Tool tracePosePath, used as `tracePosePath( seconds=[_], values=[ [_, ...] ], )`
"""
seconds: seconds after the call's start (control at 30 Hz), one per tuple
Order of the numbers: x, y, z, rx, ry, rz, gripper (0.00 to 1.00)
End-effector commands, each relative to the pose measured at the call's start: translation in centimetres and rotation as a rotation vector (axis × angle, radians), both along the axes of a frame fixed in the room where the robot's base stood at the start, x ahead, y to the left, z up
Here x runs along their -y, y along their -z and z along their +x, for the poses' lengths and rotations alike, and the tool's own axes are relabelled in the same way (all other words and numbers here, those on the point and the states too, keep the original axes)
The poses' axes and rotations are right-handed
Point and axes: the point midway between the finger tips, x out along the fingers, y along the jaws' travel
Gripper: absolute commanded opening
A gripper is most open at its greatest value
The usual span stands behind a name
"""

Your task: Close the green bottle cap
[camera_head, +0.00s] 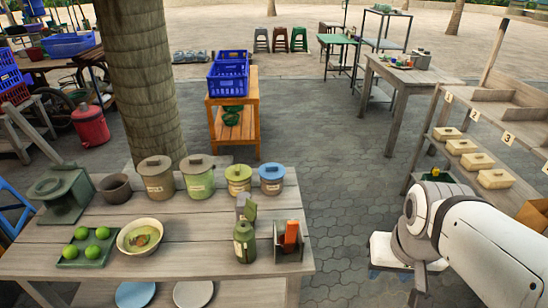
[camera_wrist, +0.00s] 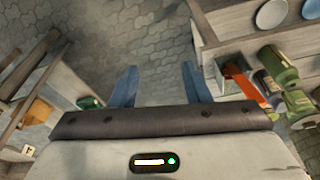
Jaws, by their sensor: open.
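The green bottle (camera_head: 245,243) stands upright near the front right of the wooden table in the head view. A grey-green upright piece (camera_head: 246,207) shows just behind its top; I cannot tell whether it is the raised cap or a separate thing. Two green rounded parts show at the right of the wrist view, an upper one (camera_wrist: 279,66) and a lower one (camera_wrist: 299,103); I cannot tell which is the cap. My gripper (camera_wrist: 160,86) has its two blue fingers apart and empty, over the paving beside the table, away from the bottle.
A holder with an orange block (camera_head: 291,232) stands right of the bottle. Lidded jars (camera_head: 197,178), a bowl (camera_head: 140,238) and a tray of green fruit (camera_head: 68,263) share the table (camera_head: 200,258). A shelf with boxes (camera_head: 495,179) stands at right. Paving between is clear.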

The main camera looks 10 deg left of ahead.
Motion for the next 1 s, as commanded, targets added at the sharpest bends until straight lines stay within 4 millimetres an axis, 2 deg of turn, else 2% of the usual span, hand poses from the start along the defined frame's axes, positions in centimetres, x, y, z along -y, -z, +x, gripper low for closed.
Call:
tracePosePath(
  seconds=[0.17,0.27,0.43,0.6,0.7,0.8,0.9,1.0],
  values=[
    [-1.5,-1.8,2.7,-0.023,0.047,0.021,0.44],
    [-3.9,-3.5,6.0,-0.052,0.101,0.042,0.44],
    [-10.4,-5.4,12.2,-0.11,0.226,0.072,0.44],
    [-18.4,-5.5,16.8,-0.163,0.356,0.078,0.44],
    [-23.0,-4.9,18.4,-0.186,0.424,0.075,0.44],
    [-26.7,-4.1,19.3,-0.202,0.481,0.07,0.44],
    [-29.2,-3.5,19.7,-0.21,0.52,0.066,0.44],
    [-30.5,-2.9,19.8,-0.215,0.543,0.063,0.44]
  ],
)
